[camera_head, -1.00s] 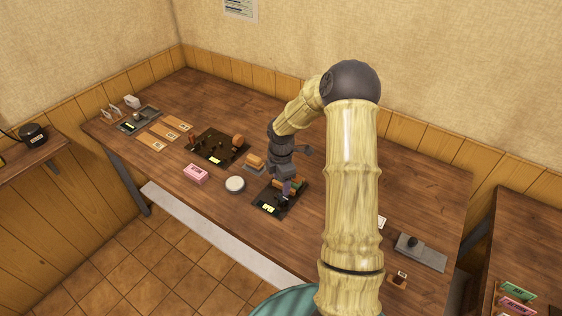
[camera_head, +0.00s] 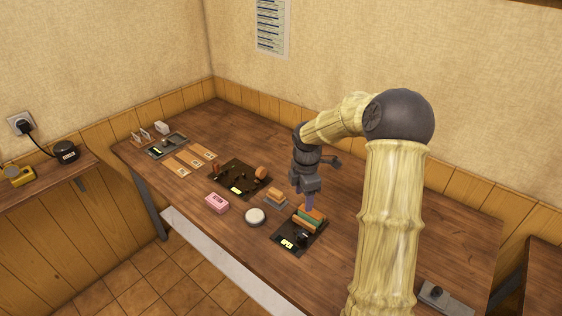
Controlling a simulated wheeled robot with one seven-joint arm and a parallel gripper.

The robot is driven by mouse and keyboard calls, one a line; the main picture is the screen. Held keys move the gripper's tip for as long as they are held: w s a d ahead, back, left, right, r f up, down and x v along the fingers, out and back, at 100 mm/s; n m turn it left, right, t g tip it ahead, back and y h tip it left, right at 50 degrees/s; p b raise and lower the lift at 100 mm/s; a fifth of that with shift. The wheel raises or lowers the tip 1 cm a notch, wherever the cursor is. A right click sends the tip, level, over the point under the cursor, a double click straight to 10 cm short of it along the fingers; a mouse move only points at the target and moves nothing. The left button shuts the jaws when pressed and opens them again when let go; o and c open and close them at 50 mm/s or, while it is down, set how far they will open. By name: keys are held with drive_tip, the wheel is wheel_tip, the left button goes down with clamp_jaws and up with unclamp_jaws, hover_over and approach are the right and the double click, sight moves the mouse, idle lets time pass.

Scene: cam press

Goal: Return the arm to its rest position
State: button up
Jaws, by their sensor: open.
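My gripper (camera_head: 304,203) hangs from my bamboo-like arm (camera_head: 390,220) above the wooden table (camera_head: 350,262). It points down and is open, with nothing seen between its fingers. It is over the back edge of a dark board (camera_head: 289,243) that holds a stack of orange and green blocks (camera_head: 309,218) and a small black part (camera_head: 302,237). The fingertips are small here, and I cannot tell their exact height above the stack.
Left of my gripper are a small block stand (camera_head: 276,197), a round white dish (camera_head: 255,216), a pink box (camera_head: 217,203) and a dark tray (camera_head: 238,178). A grey slab (camera_head: 440,298) lies at the lower right. The table's back strip is clear.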

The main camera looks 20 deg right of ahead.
drive_tip(key=s+a+r+m+t, duration=0.1)
drive_tip(key=s+a+r+m, duration=0.1)
drive_tip(key=s+a+m, duration=0.3)
drive_tip(key=s+a+r+m+t, duration=0.1)
drive_tip(key=s+a+r+m, duration=0.2)
drive_tip(key=s+m, duration=1)
drive_tip(key=shift+s+a+t, duration=0.3)
drive_tip(key=shift+s+a, duration=0.9)
drive_tip(key=shift+c, duration=0.5)
